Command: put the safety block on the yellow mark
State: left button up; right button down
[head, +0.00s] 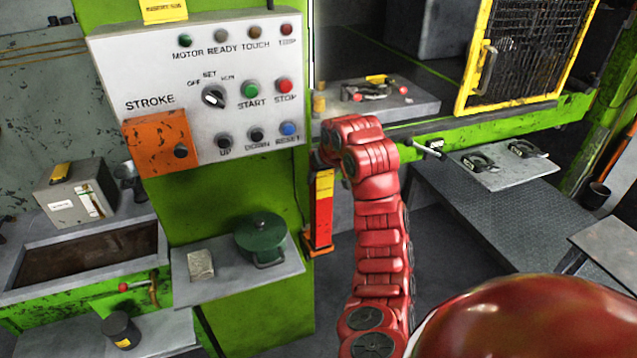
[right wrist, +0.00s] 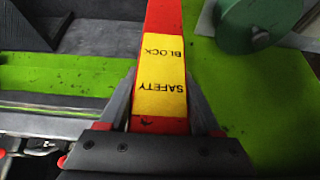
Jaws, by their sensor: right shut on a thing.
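The safety block (head: 323,198) is a long red bar with a yellow panel, upright beside the green column in the head view. In the right wrist view the block (right wrist: 160,85) shows its yellow panel lettered SAFETY BLOCK. My right gripper (right wrist: 163,108) is shut on it, one finger along each side. In the head view the right gripper is mostly hidden behind my red wrist, at the block's upper end. An orange foot shows at the block's lower end; I cannot tell whether it bears on anything. I cannot make out a yellow mark clearly. My left gripper is out of view.
The control panel (head: 212,88) stands left of the block. A green pot (head: 262,238) sits on a grey shelf (head: 215,283) below it. The press bed (head: 420,104) and an open yellow-framed mesh guard (head: 530,45) are at back right. A grey tool plate (head: 515,174) sticks out there.

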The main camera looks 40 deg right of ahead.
aim_at(321, 203)
jog(key=shift+w+p+x, duration=0.2)
jog(key=shift+p+x, duration=0.65)
jog(key=shift+x, duration=0.35)
jog(key=shift+s+a+f, duration=0.1)
jog(key=shift+a+f, duration=0.05)
jog(key=shift+f, duration=0.35)
jog(key=shift+c, duration=1.9)
grip_release()
jog(key=o, duration=0.3)
